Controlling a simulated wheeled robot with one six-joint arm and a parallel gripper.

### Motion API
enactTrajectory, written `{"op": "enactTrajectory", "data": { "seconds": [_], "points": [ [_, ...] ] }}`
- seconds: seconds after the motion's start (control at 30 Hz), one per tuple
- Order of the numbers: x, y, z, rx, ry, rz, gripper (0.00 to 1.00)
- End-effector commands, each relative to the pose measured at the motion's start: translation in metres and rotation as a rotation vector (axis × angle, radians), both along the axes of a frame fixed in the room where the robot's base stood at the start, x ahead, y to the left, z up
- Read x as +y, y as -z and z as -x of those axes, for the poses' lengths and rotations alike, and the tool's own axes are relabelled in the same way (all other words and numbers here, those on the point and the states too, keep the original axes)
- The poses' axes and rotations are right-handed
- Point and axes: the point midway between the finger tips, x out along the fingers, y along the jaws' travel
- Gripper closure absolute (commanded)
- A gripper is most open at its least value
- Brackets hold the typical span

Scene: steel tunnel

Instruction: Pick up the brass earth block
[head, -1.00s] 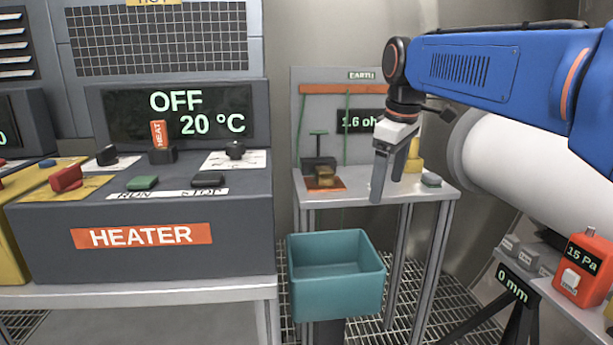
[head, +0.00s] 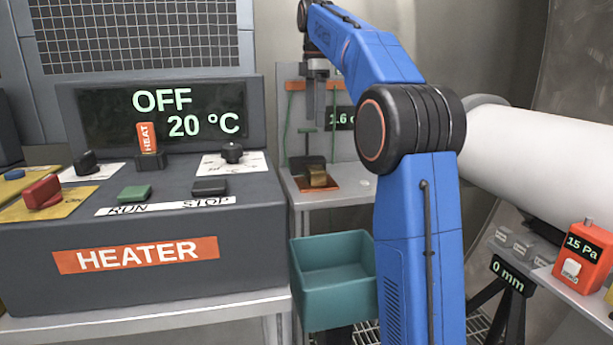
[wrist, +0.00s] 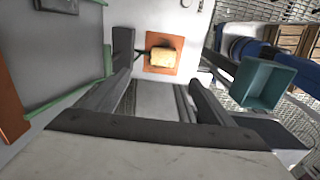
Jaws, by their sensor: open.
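The brass earth block (head: 317,177) is a small gold-brown block on an orange square pad (head: 334,187), on the small grey table. In the wrist view the block (wrist: 164,57) lies on the orange pad (wrist: 151,67), beyond the open jaws and apart from them. My gripper (head: 315,118) hangs above the table with its fingers pointing down, higher than the block. It is open and empty; its two fingers show spread in the wrist view (wrist: 160,72).
A dark fitting (head: 302,163) stands right behind the block. The earth panel with an orange bar (head: 295,85) and green cables rises behind the table. A teal bin (head: 333,285) is below in front. The heater console (head: 140,230) is left, a white cylinder (head: 540,155) right.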

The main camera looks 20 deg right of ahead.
Motion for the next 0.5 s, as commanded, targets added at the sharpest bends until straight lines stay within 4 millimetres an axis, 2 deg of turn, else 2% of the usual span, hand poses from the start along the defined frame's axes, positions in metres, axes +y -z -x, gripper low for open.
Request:
{"op": "enactTrajectory", "data": {
  "seconds": [0.17, 0.5],
  "points": [
    [-0.001, 0.014, 0.0, 0.004, -0.006, -0.001, 0.23],
    [0.0, 0.072, 0.001, 0.004, -0.005, -0.001, 0.23]
  ]
}}
